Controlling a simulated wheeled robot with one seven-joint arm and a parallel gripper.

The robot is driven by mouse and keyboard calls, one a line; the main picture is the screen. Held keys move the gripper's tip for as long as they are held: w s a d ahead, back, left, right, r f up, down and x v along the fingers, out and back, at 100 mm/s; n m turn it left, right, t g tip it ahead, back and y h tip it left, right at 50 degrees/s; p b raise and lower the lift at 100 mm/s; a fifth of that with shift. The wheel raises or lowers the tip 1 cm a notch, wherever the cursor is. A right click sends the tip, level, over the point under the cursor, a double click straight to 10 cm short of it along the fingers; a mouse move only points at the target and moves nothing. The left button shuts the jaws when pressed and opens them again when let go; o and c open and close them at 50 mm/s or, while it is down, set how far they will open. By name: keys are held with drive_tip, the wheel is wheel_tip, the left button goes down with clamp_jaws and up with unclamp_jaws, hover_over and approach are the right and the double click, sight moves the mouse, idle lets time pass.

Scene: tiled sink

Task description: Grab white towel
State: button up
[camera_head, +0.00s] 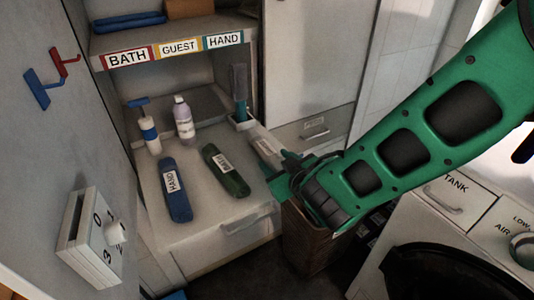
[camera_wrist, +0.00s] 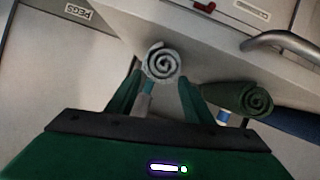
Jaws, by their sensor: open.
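The white towel (camera_head: 264,146) is rolled up and lies on the counter to the right of the green towel, partly hidden behind my gripper in the head view. Its spiral end (camera_wrist: 162,62) faces the camera in the wrist view. My gripper (camera_head: 279,180) is at the counter's right front edge, close to the towel. In the wrist view the two green fingers of my gripper (camera_wrist: 160,78) are apart, one on each side of the towel's end. Whether they touch it I cannot tell.
A green rolled towel (camera_head: 226,170) and a blue rolled towel (camera_head: 175,190) lie to the left on the counter (camera_head: 205,222). Bottles (camera_head: 184,120) stand behind them. A drawer handle (camera_wrist: 285,40) juts out nearby. A brown bin (camera_head: 305,240) is below my gripper.

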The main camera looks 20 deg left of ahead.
sight(270, 156)
drive_tip(key=x, duration=0.5)
drive_tip(key=shift+w, duration=0.15)
drive_tip(key=c, duration=0.7)
